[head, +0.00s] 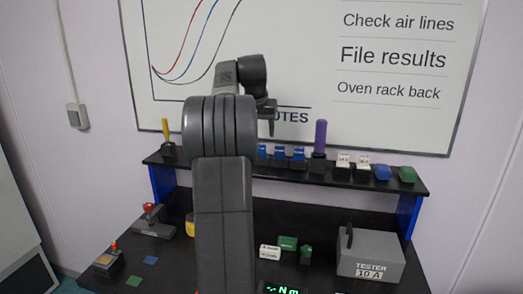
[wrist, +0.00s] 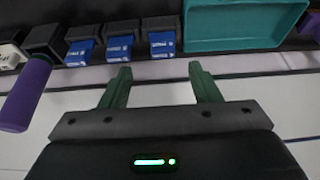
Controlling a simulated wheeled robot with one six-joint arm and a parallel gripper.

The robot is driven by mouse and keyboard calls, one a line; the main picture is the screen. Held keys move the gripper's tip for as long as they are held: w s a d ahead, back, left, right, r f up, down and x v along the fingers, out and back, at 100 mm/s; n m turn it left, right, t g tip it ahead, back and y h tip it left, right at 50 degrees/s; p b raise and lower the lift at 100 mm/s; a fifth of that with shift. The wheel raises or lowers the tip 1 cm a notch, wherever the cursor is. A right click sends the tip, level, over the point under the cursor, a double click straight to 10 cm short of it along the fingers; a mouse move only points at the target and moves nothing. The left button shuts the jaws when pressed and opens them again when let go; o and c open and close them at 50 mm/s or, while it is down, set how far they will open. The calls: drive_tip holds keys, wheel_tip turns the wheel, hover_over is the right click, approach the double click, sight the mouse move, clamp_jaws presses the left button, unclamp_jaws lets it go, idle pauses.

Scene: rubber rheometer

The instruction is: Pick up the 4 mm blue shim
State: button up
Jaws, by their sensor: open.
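Three blue shims with white lettering stand in a row in dark holders on the shelf; in the head view they are the left one (head: 262,151), the middle one (head: 279,153) and the right one (head: 298,155). They also show in the wrist view (wrist: 78,52) (wrist: 119,48) (wrist: 161,43). The lettering is too small to read, so I cannot tell which is 4 mm. My gripper (wrist: 160,70), with green fingers, is open and empty. In the wrist view, the rightmost blue shim lines up with the gap between the fingertips, beyond them and apart. The gripper (head: 271,128) is above the shelf in the head view.
A purple cylinder (head: 320,137) stands upright beside the shims. White-topped blocks (head: 343,160), a blue block (head: 382,172) and a green one (head: 407,174) follow. A teal tray (wrist: 245,45) flanks the shims. A grey tester (head: 370,255) sits below.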

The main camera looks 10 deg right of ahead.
sight(261, 145)
drive_tip(key=p+x, duration=0.1)
drive_tip(key=x, duration=0.6)
drive_tip(key=shift+w+a+f+p, duration=0.15)
drive_tip(key=shift+w+f+p, duration=0.15)
drive_tip(key=shift+f+p, duration=0.05)
drive_tip(key=c, duration=1)
